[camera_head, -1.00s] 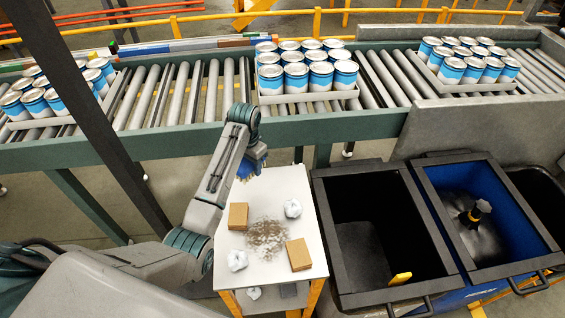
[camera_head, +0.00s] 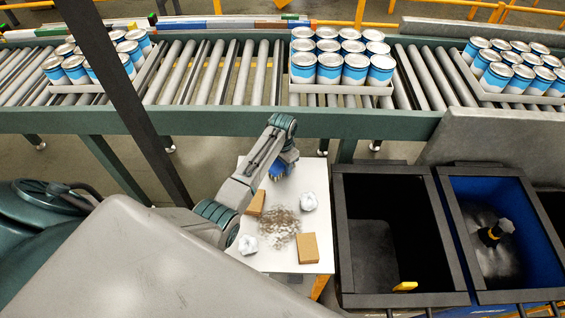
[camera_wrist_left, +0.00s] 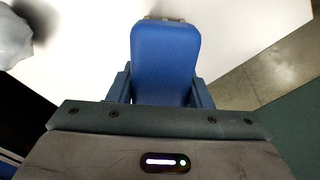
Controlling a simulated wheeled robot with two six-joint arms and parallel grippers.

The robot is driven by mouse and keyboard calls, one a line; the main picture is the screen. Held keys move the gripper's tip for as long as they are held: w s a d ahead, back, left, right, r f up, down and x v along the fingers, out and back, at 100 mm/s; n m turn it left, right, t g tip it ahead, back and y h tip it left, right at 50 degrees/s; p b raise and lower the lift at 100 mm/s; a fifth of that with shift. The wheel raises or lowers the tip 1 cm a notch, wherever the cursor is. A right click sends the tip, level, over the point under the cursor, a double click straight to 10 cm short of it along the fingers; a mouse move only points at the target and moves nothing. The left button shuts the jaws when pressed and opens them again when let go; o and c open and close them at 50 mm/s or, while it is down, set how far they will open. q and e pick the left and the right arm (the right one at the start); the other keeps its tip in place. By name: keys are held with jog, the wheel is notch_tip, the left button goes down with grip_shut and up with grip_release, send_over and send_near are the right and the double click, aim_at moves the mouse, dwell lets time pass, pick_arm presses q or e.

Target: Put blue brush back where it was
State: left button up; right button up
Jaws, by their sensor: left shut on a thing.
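My left gripper (camera_head: 284,166) is shut on the blue brush, over the far end of the small white table (camera_head: 283,262). In the left wrist view the blue brush (camera_wrist_left: 165,52) stands up between the two fingers (camera_wrist_left: 162,88). Its far end is over or against the white tabletop; I cannot tell whether it touches. In the head view the arm hides most of the brush, and only a bit of blue shows. My right gripper is in neither view.
On the table lie brown debris (camera_head: 280,228), crumpled white balls (camera_head: 309,201) and brown boxes (camera_head: 307,248). A black bin (camera_head: 450,245) and a blue bin (camera_head: 528,240) stand right of it. Behind runs a roller conveyor (camera_head: 215,75) with trays of blue-white cans (camera_head: 342,58).

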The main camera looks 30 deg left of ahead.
pick_arm(q)
jog(key=shift+s, duration=0.1)
jog(key=o, duration=0.9)
jog(key=shift+f, duration=0.1)
jog(key=o, duration=0.4)
jog(key=shift+r, duration=0.45)
notch_tip(320, 180, up, 10)
jog(key=b, duration=0.2)
jog(key=shift+r+b, duration=0.2)
jog(key=shift+b, duration=0.1)
jog(key=shift+r, duration=0.5)
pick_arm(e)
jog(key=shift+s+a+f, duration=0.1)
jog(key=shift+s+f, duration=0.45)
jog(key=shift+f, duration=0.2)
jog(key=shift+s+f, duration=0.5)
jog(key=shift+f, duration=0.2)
